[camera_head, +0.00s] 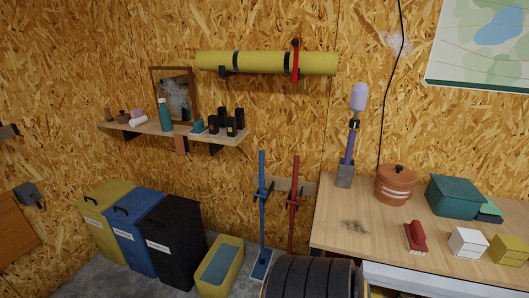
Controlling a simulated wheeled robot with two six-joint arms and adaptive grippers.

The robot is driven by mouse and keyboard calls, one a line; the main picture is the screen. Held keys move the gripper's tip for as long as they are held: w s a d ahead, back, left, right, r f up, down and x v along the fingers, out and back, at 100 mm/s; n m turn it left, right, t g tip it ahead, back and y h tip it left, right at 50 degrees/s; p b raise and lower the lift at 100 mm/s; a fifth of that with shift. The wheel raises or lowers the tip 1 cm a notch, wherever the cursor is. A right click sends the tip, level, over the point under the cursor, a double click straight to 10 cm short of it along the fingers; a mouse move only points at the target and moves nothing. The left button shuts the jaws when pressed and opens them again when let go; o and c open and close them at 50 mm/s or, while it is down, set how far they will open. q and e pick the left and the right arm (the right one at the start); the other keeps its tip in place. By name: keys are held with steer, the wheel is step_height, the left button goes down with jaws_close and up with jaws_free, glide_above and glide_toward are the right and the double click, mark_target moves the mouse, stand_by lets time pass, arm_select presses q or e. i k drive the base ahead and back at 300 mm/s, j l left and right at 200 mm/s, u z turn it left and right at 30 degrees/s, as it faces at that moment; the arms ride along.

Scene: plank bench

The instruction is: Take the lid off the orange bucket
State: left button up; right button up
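The orange bucket (395,190) stands upright on the wooden bench top, right of the middle in the head view. It is a terracotta-orange round pot with pale bands around its side. An orange lid (399,172) with a small dark knob sits on its top. Neither of my grippers is in view, and nothing touches the bucket or the lid.
Left of the bucket stands a grey holder (344,175) with a tall purple object. To the right are a teal box (454,196), a red brush-like object (415,238) and a white box (468,242).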

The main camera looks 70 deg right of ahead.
mark_target(399, 176)
steer(key=z, duration=3.25)
